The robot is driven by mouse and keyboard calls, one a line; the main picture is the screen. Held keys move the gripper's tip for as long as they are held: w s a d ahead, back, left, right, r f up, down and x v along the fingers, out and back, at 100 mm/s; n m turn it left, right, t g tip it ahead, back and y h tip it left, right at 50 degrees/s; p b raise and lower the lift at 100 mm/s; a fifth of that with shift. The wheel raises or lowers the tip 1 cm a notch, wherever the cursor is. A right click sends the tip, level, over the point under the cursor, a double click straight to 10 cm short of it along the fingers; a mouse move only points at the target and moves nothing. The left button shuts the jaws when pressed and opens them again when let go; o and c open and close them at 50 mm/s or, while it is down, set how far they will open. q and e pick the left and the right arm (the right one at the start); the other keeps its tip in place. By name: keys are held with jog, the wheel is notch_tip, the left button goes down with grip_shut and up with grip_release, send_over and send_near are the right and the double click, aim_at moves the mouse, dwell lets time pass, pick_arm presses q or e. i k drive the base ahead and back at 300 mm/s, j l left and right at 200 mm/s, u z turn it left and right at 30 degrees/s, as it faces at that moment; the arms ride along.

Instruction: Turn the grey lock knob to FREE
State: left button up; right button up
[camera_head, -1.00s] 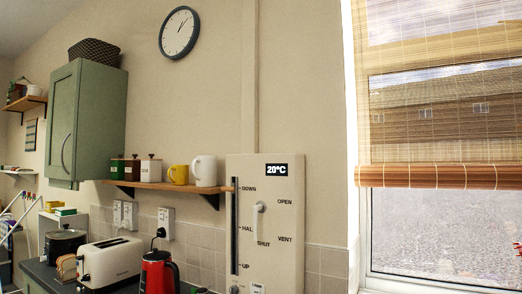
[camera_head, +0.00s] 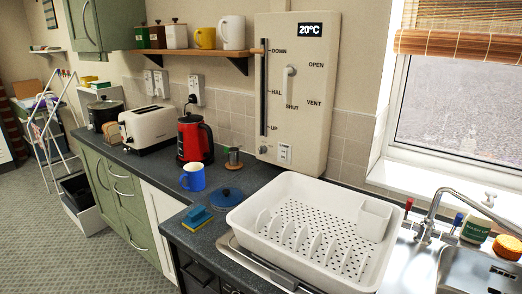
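A cream control panel (camera_head: 325,100) stands against the wall behind the counter. A small grey knob (camera_head: 264,149) sits at its lower left, below the slot; its setting is too small to read. A small white plate (camera_head: 284,153) with unreadable marks is just right of it. A white lever (camera_head: 290,71) is among the labels OPEN, VENT and SHUT. Neither of my grippers is in view.
A white dish rack (camera_head: 245,222) fills the counter's front right, beside the sink (camera_head: 480,270). A blue mug (camera_head: 193,177), blue lid (camera_head: 226,196), sponge (camera_head: 197,217), red kettle (camera_head: 194,140) and toaster (camera_head: 160,128) are on the counter. A shelf (camera_head: 190,53) is left of the panel.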

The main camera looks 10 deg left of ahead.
aim_at(263, 148)
jog(key=z, duration=0.3)
jog(key=i+j+z, duration=0.15)
jog(key=j, duration=0.3)
jog(key=i+j+z, duration=0.2)
jog(key=j, duration=0.2)
jog(key=j+z, duration=0.15)
jog(key=j, duration=0.3)
jog(key=i+j+z, duration=0.2)
jog(key=j, duration=0.3)
jog(key=k+l, duration=0.05)
jog(key=k, duration=0.05)
